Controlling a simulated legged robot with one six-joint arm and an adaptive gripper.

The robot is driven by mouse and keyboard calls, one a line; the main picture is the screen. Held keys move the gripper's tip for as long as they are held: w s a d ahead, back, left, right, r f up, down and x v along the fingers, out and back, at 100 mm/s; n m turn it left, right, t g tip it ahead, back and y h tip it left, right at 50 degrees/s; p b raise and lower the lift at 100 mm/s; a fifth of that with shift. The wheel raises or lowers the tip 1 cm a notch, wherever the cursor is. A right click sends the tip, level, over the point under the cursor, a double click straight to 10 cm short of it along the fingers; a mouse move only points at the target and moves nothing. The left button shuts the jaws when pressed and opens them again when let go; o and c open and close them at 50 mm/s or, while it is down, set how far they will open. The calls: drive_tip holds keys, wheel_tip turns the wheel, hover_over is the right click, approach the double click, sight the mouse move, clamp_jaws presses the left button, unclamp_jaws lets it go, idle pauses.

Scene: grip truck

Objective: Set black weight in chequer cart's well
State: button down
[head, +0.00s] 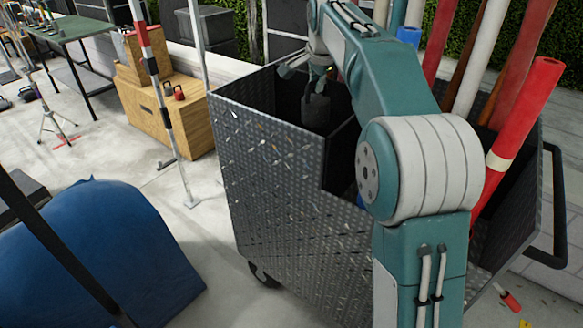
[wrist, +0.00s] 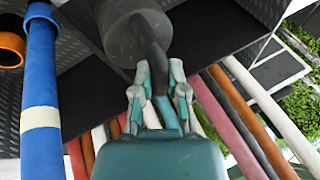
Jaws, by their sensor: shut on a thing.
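The chequer cart (head: 270,170) stands in the middle of the head view, clad in dark chequer plate, with an open well (head: 340,105) at its upper left. My gripper (head: 316,82) hangs from the arm at the well's opening and is shut on the handle of the black weight (head: 317,113). The weight hangs below the fingers, seen against the well's dark inside; whether it touches the floor of the well I cannot tell. In the wrist view my gripper (wrist: 160,82) grips the dark handle, and the round weight (wrist: 128,35) shows beyond it.
Red, white and brown poles (head: 490,70) stand in the cart's right part, beside my arm. A blue tube (wrist: 40,90) shows in the wrist view. A wooden crate (head: 155,115) with small weights stands behind left. A blue cover (head: 105,250) lies front left.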

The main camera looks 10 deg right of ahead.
drive_tip(key=w+d+f+n+y, duration=0.1)
drive_tip(key=w+d+f+n, duration=0.25)
drive_tip(key=w+f, duration=1)
wheel_tip(320, 180, down, 10)
drive_tip(key=shift+s+m, duration=0.35)
drive_tip(key=shift+s, duration=0.1)
drive_tip(key=shift+d+f, duration=0.1)
drive_tip(key=shift+f, duration=0.65)
drive_tip(key=c, duration=1.1)
unclamp_jaws()
drive_tip(key=shift+s+f, duration=0.1)
drive_tip(key=shift+f, duration=0.15)
drive_tip(key=o, duration=0.4)
drive_tip(key=shift+o, duration=0.2)
